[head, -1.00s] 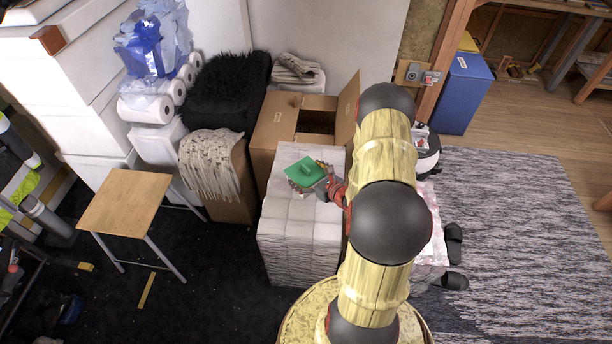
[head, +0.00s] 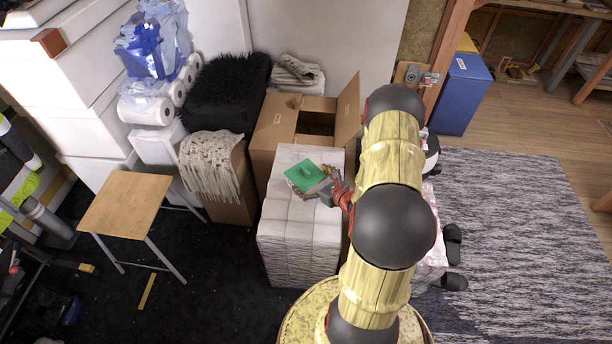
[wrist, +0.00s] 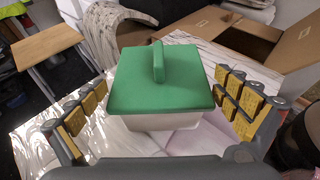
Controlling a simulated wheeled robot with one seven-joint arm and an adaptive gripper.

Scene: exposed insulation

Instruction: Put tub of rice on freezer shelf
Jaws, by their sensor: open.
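The tub of rice, a pale tub with a green lid and a raised handle (head: 305,175), stands upright on a white block-like stand (head: 298,240). It also shows in the middle of the wrist view (wrist: 160,82). My gripper (head: 322,186) is at the right side of the tub in the head view. In the wrist view my gripper (wrist: 162,90) is open, with one yellow-padded finger left of the tub and the other right of it, gaps showing on both sides. The tub's contents are hidden by the lid. I cannot make out a freezer shelf in either view.
An open cardboard box (head: 276,128) stands directly behind the white stand. A carton with a woven throw (head: 208,165) and a small wooden table (head: 124,203) are to the left. A striped rug (head: 520,230) lies on the right, mostly clear.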

